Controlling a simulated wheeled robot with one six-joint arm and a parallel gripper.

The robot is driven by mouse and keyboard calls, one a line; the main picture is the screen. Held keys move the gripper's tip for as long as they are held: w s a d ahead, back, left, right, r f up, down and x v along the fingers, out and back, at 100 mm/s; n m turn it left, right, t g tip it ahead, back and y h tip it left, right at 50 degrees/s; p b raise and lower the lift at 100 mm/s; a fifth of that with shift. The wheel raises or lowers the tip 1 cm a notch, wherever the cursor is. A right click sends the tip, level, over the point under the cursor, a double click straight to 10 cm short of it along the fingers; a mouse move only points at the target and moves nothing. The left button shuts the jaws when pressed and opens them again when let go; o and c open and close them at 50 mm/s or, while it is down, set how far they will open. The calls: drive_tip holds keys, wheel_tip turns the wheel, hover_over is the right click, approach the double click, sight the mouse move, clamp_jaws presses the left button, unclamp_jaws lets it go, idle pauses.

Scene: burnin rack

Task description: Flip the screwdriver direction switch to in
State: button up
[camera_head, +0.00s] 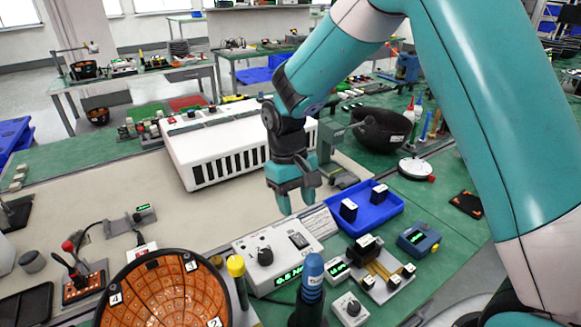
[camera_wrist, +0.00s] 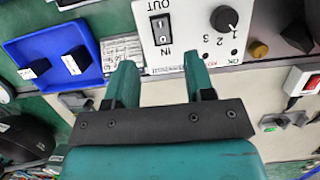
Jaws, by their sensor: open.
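A white control box (camera_head: 262,238) stands on the bench, with a black rocker switch (camera_head: 299,240) and a black round knob (camera_head: 265,256) on its face. In the wrist view the switch (camera_wrist: 161,30) sits between an OUT label and an IN label; which side is pressed I cannot tell. The knob (camera_wrist: 224,18) is to its right, near printed numbers. My gripper (camera_head: 297,204) is teal, points down and is empty, above and behind the box in the head view. In the wrist view my open gripper (camera_wrist: 160,72) has its fingertips apart, just below the switch in the picture.
A blue tray (camera_head: 372,212) with black blocks stands right of the box. A copper-lined bowl (camera_head: 160,292) and an upright blue-topped tool (camera_head: 312,280) stand in front. A white slotted unit (camera_head: 215,150) is behind. The beige mat (camera_head: 95,190) at left has free room.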

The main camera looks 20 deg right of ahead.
drive_tip(key=v, duration=0.8)
drive_tip(key=shift+r, duration=0.4)
drive_tip(key=s+a+r+n+t+y, duration=0.1)
drive_tip(key=s+a+r+n+y, duration=0.1)
drive_tip(key=s, duration=0.9)
drive_tip(key=s+a+r+n+t+y, duration=0.2)
drive_tip(key=s+r+n, duration=0.1)
drive_tip(key=s, duration=0.9)
drive_tip(key=shift+s+y, duration=0.25)
drive_tip(key=shift+y, duration=0.15)
